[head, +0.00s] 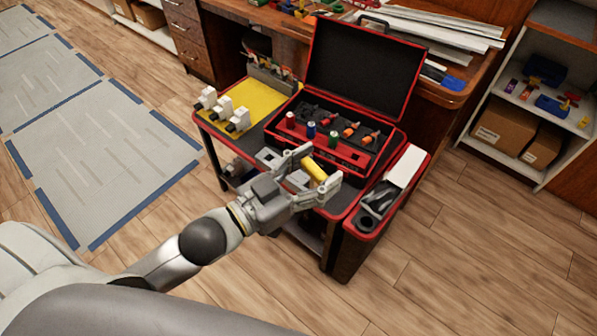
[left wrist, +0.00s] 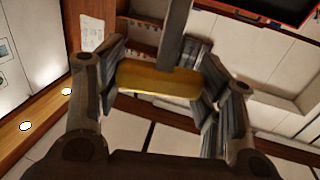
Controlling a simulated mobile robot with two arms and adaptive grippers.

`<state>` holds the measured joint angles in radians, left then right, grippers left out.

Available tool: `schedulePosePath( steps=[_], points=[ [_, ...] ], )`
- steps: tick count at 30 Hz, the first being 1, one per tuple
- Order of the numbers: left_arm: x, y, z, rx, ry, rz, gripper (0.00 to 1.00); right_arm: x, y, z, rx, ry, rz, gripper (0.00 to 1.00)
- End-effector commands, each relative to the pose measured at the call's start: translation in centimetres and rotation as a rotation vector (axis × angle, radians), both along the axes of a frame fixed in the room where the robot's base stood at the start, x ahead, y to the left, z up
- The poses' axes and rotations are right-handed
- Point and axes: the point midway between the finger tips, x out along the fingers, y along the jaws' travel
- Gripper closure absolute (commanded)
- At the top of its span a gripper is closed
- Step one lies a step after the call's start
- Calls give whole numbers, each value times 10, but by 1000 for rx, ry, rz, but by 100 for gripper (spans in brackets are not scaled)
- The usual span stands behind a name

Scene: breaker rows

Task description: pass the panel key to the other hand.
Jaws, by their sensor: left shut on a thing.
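My left gripper (head: 317,169) is shut on a yellow bar, which looks like the handle of the panel key (head: 314,170). It holds the key in front of the open tool case, over the front of the cart as pictured. In the left wrist view the key's yellow handle (left wrist: 158,80) lies across between the two fingers of my left gripper (left wrist: 160,84). A grey shaft runs up from the middle of the handle to the top edge of that view. My right gripper is not in view.
A black and red tool case (head: 362,68) stands open on the cart, holding several coloured-handled tools. White breaker-like blocks (head: 222,109) stand on a yellow mat (head: 262,105). A side bin (head: 400,167) holds dark items. A workbench and shelf (head: 541,80) stand behind. The wood floor at right is clear.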

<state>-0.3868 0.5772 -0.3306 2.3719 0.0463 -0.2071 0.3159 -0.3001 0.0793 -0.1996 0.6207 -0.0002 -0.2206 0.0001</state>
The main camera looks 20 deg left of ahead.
Motion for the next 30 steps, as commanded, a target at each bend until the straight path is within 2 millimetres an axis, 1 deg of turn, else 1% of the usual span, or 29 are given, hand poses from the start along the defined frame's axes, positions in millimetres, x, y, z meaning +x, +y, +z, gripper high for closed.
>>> schedulePosePath(
  steps=[3,15,30],
  points=[
    [6,-11,4,3,-6,-71,63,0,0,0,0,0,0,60],
    [19,-40,13,0,-7,-255,63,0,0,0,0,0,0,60],
    [30,-65,20,1,-5,-420,63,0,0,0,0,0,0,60]
  ],
)
